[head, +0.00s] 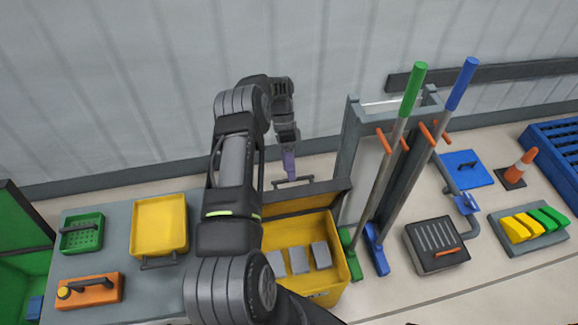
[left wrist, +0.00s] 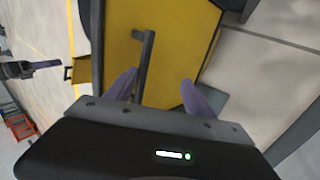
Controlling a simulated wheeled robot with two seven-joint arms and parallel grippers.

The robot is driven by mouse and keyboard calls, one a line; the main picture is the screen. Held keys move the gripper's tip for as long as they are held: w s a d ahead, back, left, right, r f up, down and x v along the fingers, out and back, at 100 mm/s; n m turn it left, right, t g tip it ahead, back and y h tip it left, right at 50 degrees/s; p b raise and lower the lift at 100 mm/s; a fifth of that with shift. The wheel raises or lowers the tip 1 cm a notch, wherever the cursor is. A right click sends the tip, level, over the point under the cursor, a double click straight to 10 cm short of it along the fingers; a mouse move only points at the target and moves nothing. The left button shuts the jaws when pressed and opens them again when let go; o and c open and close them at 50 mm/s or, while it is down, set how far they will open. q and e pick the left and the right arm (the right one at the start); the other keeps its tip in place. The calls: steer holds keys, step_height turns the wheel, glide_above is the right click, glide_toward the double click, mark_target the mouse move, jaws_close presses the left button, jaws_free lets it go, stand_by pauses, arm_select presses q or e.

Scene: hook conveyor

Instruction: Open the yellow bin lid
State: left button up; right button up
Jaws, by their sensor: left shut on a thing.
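The yellow bin (head: 325,290) stands on the floor right of the grey table, with several grey blocks inside. Its lid (head: 300,203) is tilted up at the back, its yellow inner side facing me, and the bin's top is uncovered. The dark lid handle (head: 293,182) is at the lid's far edge. My left gripper (head: 289,168) is shut on this handle. In the left wrist view the handle (left wrist: 147,55) lies between the purple fingers of my left gripper (left wrist: 158,88). My right gripper (left wrist: 47,65) seems to show there, small, its jaws unclear.
A yellow tray (head: 160,226), a green basket (head: 82,236) and an orange box (head: 90,292) are on the grey table (head: 110,210). A rack (head: 350,140) with green and blue long-handled tools stands close right of the bin. A wall (head: 300,80) is behind.

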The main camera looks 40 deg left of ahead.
arm_select(q)
steer(key=shift+s+a+f, duration=0.2)
steer(key=shift+a+f, duration=0.05)
steer(key=shift+f, duration=0.2)
step_height(320, 180, up, 11)
steer(key=p, duration=0.9)
steer(key=shift+w+d, duration=0.2)
steer(key=shift+f, duration=0.1)
